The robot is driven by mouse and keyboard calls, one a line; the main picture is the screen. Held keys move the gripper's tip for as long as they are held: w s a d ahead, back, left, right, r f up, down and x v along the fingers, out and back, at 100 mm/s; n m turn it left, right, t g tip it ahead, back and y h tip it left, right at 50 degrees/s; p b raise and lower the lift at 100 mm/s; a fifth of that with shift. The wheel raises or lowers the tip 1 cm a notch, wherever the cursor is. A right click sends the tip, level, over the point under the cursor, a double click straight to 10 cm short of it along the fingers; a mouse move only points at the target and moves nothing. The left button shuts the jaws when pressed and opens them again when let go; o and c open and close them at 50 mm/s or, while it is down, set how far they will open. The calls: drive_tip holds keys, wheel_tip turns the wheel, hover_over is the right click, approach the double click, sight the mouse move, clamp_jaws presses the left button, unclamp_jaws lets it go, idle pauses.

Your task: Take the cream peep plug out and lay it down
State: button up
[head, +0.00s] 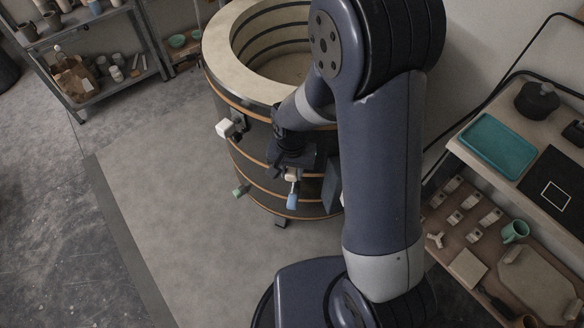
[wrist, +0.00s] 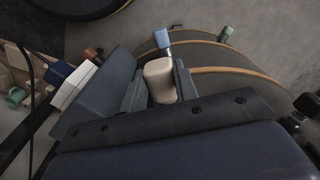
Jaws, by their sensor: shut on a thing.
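The cream peep plug (wrist: 160,78) sits between my gripper's fingers (wrist: 159,86) in the wrist view, and the fingers are shut on it. In the head view my gripper (head: 292,170) is at the front wall of the round kiln (head: 262,160), with a bit of the cream plug (head: 292,177) showing below it. I cannot tell whether the plug's inner end is still in the wall. A blue plug (head: 292,201) is just below, also visible in the wrist view (wrist: 162,43). A green plug (head: 240,191) is lower left on the kiln wall.
A white box-like part (head: 226,128) juts from the kiln's left side. At right, a bench holds a teal tray (head: 497,146) and a dark panel (head: 556,194). A lower shelf holds small pale pieces and a green mug (head: 515,231). The floor at left is clear.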

drive_tip(key=shift+s+a, duration=0.15)
drive_tip(key=shift+s, duration=0.4)
drive_tip(key=shift+s, duration=0.15)
drive_tip(key=shift+s+a, duration=0.1)
drive_tip(key=shift+s, duration=0.25)
drive_tip(key=shift+s, duration=0.2)
drive_tip(key=shift+s+a, duration=0.25)
drive_tip(key=shift+s, duration=0.6)
